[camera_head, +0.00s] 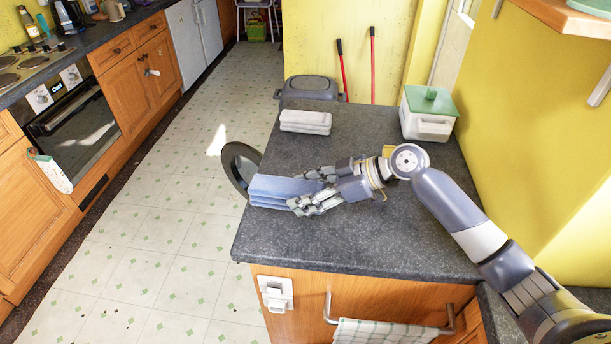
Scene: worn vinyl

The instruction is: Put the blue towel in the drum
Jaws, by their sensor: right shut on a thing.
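The folded blue towel (272,191) lies at the left edge of the dark countertop (350,235). My right gripper (308,190) reaches in from the right and is shut on the towel's right end. A dark round ring (232,168), which looks like an open round door, sticks out beyond the counter's left edge, just behind the towel. The drum itself is not seen; the counter hides what lies below its edge. My left gripper is not in view.
A folded grey towel (305,122) lies farther back on the counter. A white box with a green lid (428,113) stands at the back right by the yellow wall. A grey bin (310,87) stands behind the counter. The floor to the left is clear.

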